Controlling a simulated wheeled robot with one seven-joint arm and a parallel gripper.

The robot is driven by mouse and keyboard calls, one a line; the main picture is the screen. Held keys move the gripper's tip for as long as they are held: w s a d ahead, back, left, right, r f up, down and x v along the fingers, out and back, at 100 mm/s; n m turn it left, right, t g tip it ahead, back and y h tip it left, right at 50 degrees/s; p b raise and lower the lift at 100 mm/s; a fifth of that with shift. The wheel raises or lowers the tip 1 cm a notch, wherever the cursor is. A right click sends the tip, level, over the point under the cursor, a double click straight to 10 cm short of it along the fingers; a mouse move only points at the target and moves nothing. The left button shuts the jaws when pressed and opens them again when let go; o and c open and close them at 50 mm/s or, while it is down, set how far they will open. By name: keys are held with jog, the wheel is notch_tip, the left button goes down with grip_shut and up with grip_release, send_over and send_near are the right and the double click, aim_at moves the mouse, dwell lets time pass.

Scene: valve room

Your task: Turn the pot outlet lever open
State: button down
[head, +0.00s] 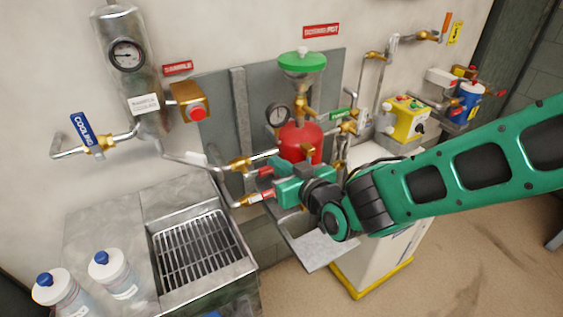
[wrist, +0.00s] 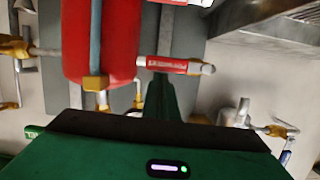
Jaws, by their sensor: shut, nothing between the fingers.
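The red pot (head: 302,141) hangs on the grey wall plate, and its red body also fills the upper left of the wrist view (wrist: 103,40). A red-labelled lever (wrist: 172,65) with a brass end lies crosswise beside the pot in the wrist view; its lettering is too blurred to read. My gripper (wrist: 161,84) is shut and empty, its green fingers reaching up to the lever's near side. I cannot tell whether they touch it. In the head view my gripper (head: 277,188) is low in front of the pot and hides part of the outlet piping.
A steel sink with a grate (head: 198,245) stands to the left, with bottles (head: 113,272) on its counter. A grey drip shelf (head: 320,248) lies below my gripper. A yellow control box (head: 405,118) and brass piping crowd the right side. Floor is clear at lower right.

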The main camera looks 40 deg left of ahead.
jog(key=s+d+r, duration=0.3)
jog(key=d+r, duration=0.3)
jog(key=d, duration=0.3)
jog(key=shift+s+r, duration=0.2)
jog(key=shift+s, duration=0.05)
